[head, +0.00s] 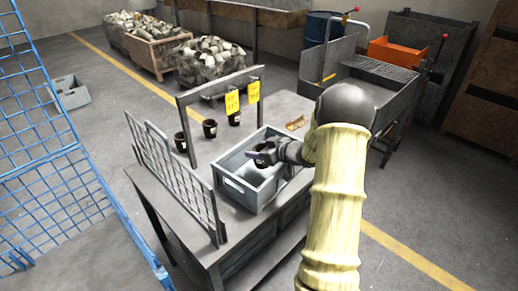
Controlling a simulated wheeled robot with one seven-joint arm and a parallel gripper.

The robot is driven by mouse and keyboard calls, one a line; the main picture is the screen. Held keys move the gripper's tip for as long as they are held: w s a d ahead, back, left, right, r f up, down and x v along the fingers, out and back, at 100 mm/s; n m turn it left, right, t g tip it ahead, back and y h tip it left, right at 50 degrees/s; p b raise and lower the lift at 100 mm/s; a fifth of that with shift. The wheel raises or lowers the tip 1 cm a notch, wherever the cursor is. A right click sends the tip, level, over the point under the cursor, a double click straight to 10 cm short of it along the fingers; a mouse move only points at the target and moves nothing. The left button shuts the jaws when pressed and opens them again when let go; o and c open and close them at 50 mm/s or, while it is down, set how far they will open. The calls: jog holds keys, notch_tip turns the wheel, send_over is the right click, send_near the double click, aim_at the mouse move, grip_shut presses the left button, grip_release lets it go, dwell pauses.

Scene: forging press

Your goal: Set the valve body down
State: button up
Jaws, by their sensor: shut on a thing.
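My gripper (264,153) reaches over the grey crate (232,192) on the workbench. It is shut on a small dark part, the valve body (261,160), which is partly hidden by the fingers. The valve body is over or inside the crate opening; I cannot tell if it touches the crate floor. My arm hides part of the crate's right side.
Several dark cup-like parts, one of them here (210,128), stand on the bench (165,178) behind the crate. A frame with yellow tags (232,104) rises behind, and a wire rack (172,182) stands left. A blue mesh fence (55,150) is at far left.

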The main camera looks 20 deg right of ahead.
jog(key=o, duration=1.3)
jog(key=shift+c, duration=0.2)
jog(key=shift+r, duration=0.1)
jog(key=shift+r, duration=0.25)
jog(key=v, duration=1.2)
jog(key=shift+s+r+p, duration=0.1)
jog(key=shift+r+p, duration=0.05)
jog(key=shift+p, duration=0.2)
